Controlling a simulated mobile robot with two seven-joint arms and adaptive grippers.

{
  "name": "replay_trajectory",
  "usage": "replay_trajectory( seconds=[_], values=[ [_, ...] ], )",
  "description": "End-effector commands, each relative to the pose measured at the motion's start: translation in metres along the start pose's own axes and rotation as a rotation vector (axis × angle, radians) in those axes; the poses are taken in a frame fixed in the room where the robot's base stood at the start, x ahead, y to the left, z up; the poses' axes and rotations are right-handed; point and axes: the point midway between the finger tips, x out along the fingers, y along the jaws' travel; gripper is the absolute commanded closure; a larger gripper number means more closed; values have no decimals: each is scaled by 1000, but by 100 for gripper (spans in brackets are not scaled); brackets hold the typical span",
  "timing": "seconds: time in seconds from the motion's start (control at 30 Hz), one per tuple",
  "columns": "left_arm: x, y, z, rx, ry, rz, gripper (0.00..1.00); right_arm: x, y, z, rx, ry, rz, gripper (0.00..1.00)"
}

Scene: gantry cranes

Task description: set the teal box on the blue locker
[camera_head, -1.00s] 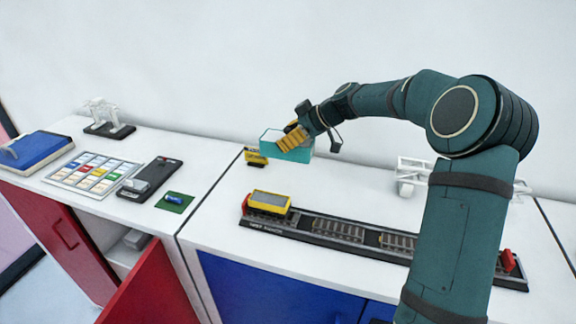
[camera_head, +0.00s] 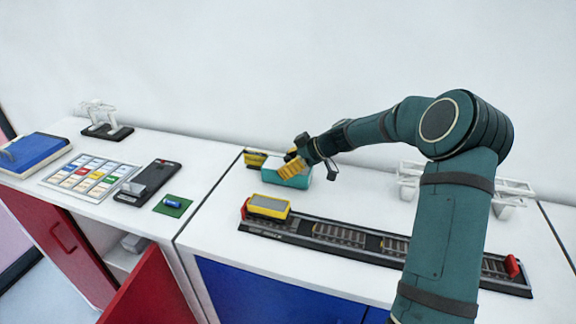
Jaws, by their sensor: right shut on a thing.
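The teal box (camera_head: 288,180) is at the back left of the blue locker's white top (camera_head: 352,200), a small open-looking box with a light upper face. My right gripper (camera_head: 294,165) reaches in from the right, tilted down, and is shut on the box; its yellow-orange fingers cover part of the box. The box's underside looks at or very near the top; I cannot tell whether it touches. The blue locker's doors (camera_head: 270,292) show below the top. My left gripper is not in view.
A yellow block (camera_head: 255,158) stands just behind and left of the box. A track (camera_head: 340,238) with a yellow wagon (camera_head: 268,207) lies in front. A white gantry (camera_head: 410,178) stands right. The red locker's door (camera_head: 150,290) hangs open at left.

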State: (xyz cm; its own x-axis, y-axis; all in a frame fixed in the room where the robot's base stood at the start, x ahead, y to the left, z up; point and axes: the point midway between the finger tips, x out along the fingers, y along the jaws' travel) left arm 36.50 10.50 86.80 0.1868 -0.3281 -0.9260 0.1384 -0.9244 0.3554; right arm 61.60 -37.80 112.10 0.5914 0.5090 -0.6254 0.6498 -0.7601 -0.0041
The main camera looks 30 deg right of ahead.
Motion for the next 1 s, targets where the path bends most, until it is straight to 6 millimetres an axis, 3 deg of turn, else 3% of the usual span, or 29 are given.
replay_trajectory(
  seconds=[0.23, 0.27, 0.3, 0.33, 0.67, 1.0],
  values=[
    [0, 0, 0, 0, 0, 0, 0, 4, 0, 4, -1, 2, 1, 71],
    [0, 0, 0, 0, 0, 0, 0, 4, 0, 5, 0, 0, 0, 18],
    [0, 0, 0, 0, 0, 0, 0, 4, 0, 5, 0, 0, 0, 4],
    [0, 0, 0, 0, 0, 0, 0, 4, 0, 5, 0, 0, 0, 0],
    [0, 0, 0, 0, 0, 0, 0, -2, 0, 4, 0, 1, 2, 0],
    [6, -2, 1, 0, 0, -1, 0, -62, 1, 5, -2, 0, 7, 0]
  ],
)
